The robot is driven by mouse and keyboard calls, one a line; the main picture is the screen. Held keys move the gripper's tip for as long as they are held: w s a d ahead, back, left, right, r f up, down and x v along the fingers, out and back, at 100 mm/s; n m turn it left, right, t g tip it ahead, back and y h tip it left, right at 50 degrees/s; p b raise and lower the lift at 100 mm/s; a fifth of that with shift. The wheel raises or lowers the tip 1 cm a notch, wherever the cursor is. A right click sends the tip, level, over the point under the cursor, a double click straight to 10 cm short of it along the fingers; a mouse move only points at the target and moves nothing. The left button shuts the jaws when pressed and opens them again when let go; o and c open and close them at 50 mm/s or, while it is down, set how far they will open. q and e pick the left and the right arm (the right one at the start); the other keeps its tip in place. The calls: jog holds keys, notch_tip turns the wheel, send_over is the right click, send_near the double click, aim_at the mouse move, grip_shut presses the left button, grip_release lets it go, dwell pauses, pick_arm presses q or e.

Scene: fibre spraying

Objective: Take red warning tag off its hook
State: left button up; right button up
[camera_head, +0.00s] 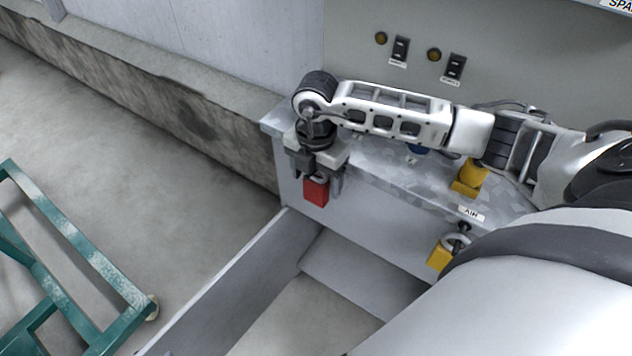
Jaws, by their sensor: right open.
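The red warning tag (316,191) hangs against the front face of the grey metal box, near its left end. My right gripper (318,184) points down at the tag, with its two fingers apart on either side of the tag's upper part. I cannot tell whether the fingers touch it. The hook is hidden behind the gripper. My left gripper is not in view.
A yellow valve part (469,178) stands on the metal ledge, right of the tag. A yellow padlock-like piece (439,257) hangs lower, by the AIR label (471,213). Switches (455,66) sit on the panel behind. A green frame (70,255) stands at left on open floor.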

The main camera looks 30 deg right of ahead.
jog(key=c, duration=1.1)
jog(key=shift+o, duration=0.2)
jog(key=shift+r, duration=0.1)
